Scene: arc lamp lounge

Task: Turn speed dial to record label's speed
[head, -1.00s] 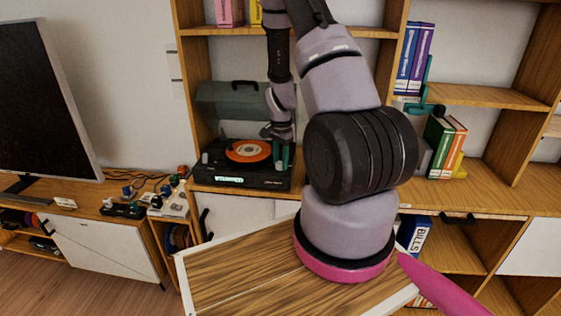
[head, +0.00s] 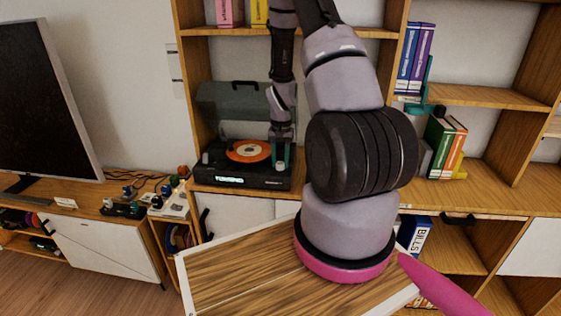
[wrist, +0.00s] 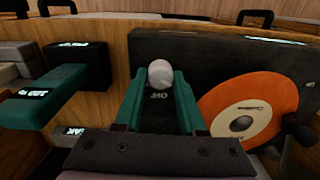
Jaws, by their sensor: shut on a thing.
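The black record player (head: 205,175) stands on a wooden shelf with its grey lid (head: 232,100) raised. An orange record (head: 249,151) with a pale centre label lies on it. The label also shows in the wrist view (wrist: 228,138), but its print is too small to read. My gripper (head: 280,157) points down at the player's right front corner. In the wrist view its teal fingers are shut on a pale round knob (wrist: 159,71), the speed dial.
Shelf boards and uprights (head: 185,60) frame the player closely. Books (head: 446,150) stand on the shelf to the right. A television (head: 50,100) and small devices with cables (head: 130,200) are at the left.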

